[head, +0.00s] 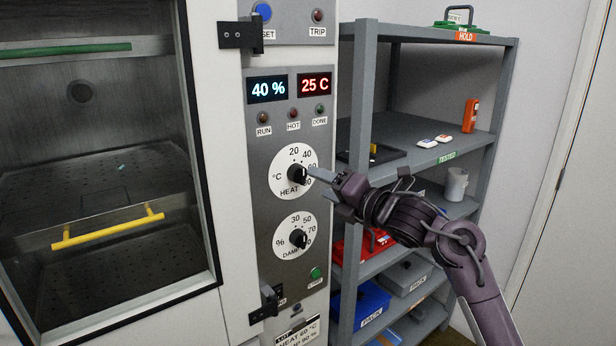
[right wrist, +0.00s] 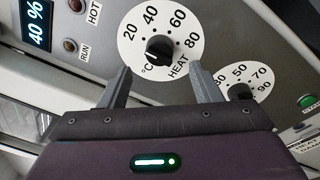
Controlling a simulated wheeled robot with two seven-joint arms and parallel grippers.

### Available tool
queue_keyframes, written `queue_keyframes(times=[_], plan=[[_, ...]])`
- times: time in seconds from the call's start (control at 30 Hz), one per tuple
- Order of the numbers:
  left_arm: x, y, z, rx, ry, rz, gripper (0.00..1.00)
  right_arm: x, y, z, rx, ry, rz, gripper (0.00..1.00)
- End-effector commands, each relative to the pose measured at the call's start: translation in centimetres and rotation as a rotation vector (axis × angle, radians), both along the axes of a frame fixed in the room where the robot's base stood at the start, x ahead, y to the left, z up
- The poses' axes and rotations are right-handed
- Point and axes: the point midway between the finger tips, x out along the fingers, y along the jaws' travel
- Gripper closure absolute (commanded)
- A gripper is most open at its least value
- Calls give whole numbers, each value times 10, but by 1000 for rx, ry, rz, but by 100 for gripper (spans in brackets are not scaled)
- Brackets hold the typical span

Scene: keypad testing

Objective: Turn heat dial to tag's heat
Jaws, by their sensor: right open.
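The heat dial (head: 297,174) is a black knob on a white scale marked 20 to 80 on the grey control panel; it also shows in the right wrist view (right wrist: 159,49). The tag (head: 300,333) at the bottom of the panel is partly cut off; its text seems to read HEAT 60 °C and a DAMP value in percent. My right gripper (head: 318,177) is at the dial's right side in the head view. In the right wrist view its open fingers (right wrist: 163,88) stand either side of the knob's near side, apart from it. My left gripper is not in view.
The damp dial (head: 297,239) sits below the heat dial. Displays above read 40 % (head: 267,89) and 25 C (head: 315,85). A green start button (head: 315,273) is lower down. A grey shelf (head: 508,90) stands at right, and the glass chamber door (head: 204,150) at left.

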Motion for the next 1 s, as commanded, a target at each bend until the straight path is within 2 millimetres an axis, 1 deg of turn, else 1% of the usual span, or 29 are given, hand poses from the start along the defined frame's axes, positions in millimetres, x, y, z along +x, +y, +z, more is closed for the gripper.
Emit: queue_keyframes(times=[0.03,0.1,0.3,0.47,0.7,0.77,1.0], plan=[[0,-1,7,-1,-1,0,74,6,8,4,4,4,4,42],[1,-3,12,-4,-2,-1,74,16,15,5,6,4,2,42],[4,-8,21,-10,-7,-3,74,35,32,3,5,4,1,42],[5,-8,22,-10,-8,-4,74,41,37,0,4,3,0,42],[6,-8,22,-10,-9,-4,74,41,38,0,4,3,-1,42],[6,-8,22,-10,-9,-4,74,41,38,0,4,3,-1,49],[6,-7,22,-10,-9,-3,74,41,37,0,4,4,-1,80]])
